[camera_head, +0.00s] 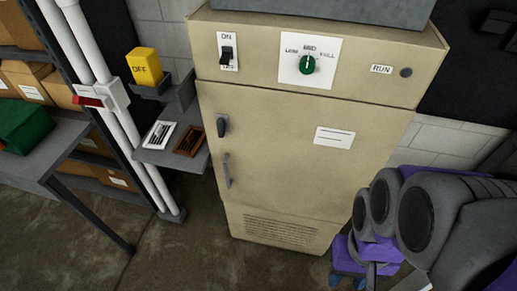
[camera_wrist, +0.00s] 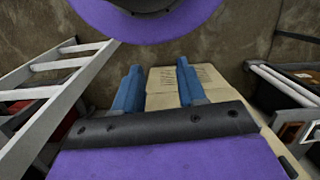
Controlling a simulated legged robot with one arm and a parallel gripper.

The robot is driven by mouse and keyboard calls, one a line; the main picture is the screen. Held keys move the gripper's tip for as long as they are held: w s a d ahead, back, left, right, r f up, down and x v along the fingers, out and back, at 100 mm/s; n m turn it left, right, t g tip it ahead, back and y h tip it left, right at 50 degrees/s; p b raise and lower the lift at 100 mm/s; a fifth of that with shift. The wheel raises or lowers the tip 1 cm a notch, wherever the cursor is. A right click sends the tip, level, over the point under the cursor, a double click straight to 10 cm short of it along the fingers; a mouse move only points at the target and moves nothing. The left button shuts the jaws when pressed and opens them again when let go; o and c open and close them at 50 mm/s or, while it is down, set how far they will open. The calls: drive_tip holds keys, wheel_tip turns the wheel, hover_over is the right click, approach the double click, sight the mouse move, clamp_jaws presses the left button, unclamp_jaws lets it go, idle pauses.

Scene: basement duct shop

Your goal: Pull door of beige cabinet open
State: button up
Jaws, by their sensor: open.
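The beige cabinet (camera_head: 315,72) stands upright in the middle of the head view. Its door (camera_head: 290,150) looks shut, with a grey vertical handle (camera_head: 227,170) low on its left side and a dark latch (camera_head: 221,126) above that. My gripper (camera_head: 352,281) is low in front of the cabinet's lower right, apart from the handle. In the wrist view the two blue fingers of my gripper (camera_wrist: 158,68) are spread with nothing between them. Part of the beige cabinet (camera_wrist: 165,101) shows behind them, with the vent visible.
Left of the cabinet, a small grey shelf (camera_head: 151,158) holds a card and a brown tray. White pipes (camera_head: 118,125) and a workbench (camera_head: 40,150) stand farther left. A ladder (camera_wrist: 50,95) shows left in the wrist view. Floor (camera_head: 200,250) left of the cabinet is clear.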

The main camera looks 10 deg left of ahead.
drive_tip(key=w+a+f+t+y+b, duration=0.1)
drive_tip(key=w+a+f+t+y, duration=0.2)
drive_tip(key=w+a, duration=1)
drive_tip(key=w+a+f+t+y+b, duration=0.1)
drive_tip(key=w+a+f+t+y, duration=0.15)
drive_tip(key=w+a+f, duration=0.7)
drive_tip(key=w+a+f+m+t+h, duration=0.1)
drive_tip(key=w+a+f+t, duration=0.2)
drive_tip(key=a, duration=0.5)
drive_tip(key=w+a+f+t+h, duration=0.1)
drive_tip(key=w+a+f, duration=0.2)
drive_tip(key=w+a, duration=0.3)
drive_tip(key=t+h+b, duration=0.2)
drive_tip(key=t+h, duration=0.3)
drive_tip(key=t, duration=0.5)
approach(225, 170)
drive_tip(key=w+b, duration=0.1)
drive_tip(key=w, duration=0.6)
drive_tip(key=w+d+b, duration=0.1)
drive_tip(key=w, duration=0.2)
drive_tip(key=shift+w+f+b, duration=0.2)
drive_tip(key=shift+w+b, duration=0.15)
drive_tip(key=shift+w, duration=0.05)
drive_tip(key=shift+c, duration=0.4)
clamp_jaws()
